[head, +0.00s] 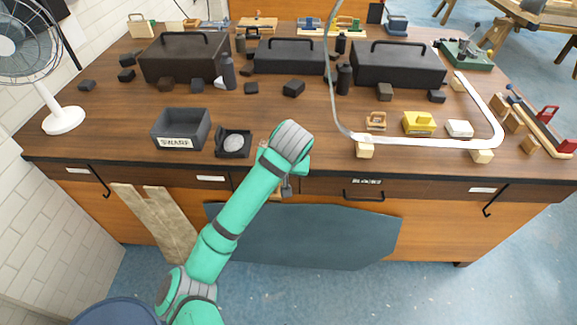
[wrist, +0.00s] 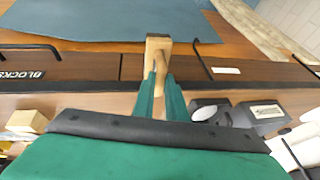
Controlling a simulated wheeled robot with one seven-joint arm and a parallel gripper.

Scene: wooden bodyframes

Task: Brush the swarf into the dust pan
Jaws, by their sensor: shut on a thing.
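My gripper (wrist: 160,82) is shut on a pale wooden piece (wrist: 157,46), which looks like a brush handle; any bristles are not clear. In the wrist view it is seen against the bench's drawer fronts. In the head view my arm mostly hides the gripper, near the bench's front edge. Left of the arm, a small dark pan-like tray (head: 234,153) lies on the bench with a round grey heap (head: 233,142) in it, possibly the swarf. Beside it stands a dark open box (head: 180,124) labelled SWARF. The tray also shows in the wrist view (wrist: 210,112).
The wooden bench (head: 320,125) holds several dark toolboxes and small dark blocks behind. A fan (head: 62,119) stands at the left. A white curved strip (head: 420,141) with wooden blocks lies to the right. A dark blue panel (head: 310,235) is below the drawers.

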